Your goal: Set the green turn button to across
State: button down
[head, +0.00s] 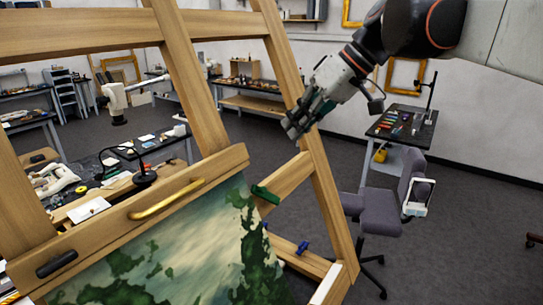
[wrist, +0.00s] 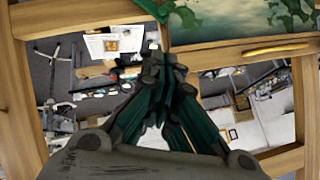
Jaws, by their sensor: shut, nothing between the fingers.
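The green turn button (head: 265,195) is a short elongated bar at the right edge of the painting, just below the right end of the upper wooden bar. In the head view it slants down to the right, at an angle to that bar. In the wrist view a green piece (wrist: 152,8) shows at the top edge, partly cut off. My gripper (head: 291,128) is shut and empty, above and apart from the green turn button. Its dark green fingers (wrist: 166,72) also show in the wrist view.
The painting (head: 190,250) stands on a wooden easel (head: 190,75). A gold handle (head: 167,199) and a black turn button (head: 57,263) sit on its upper bar. A blue knob (head: 302,247) is lower right. A chair (head: 385,212) stands behind at right.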

send_over(255, 186)
jog(key=w+d, duration=0.2)
jog(key=d, duration=0.1)
notch_tip(255, 186, down, 8)
jog(key=shift+s+f+p, duration=0.5)
jog(key=shift+s+f, duration=0.15)
jog(key=shift+f, duration=0.35)
jog(key=shift+s+f, duration=0.3)
jog(key=shift+f, duration=0.4)
jog(key=shift+s+a+f+n+h, duration=0.2)
jog(key=shift+s+a+n+h, duration=0.1)
jog(key=shift+s+n, duration=0.2)
jog(key=shift+s+f+t, duration=0.1)
jog(key=shift+s+t, duration=0.05)
jog(key=shift+t, duration=0.15)
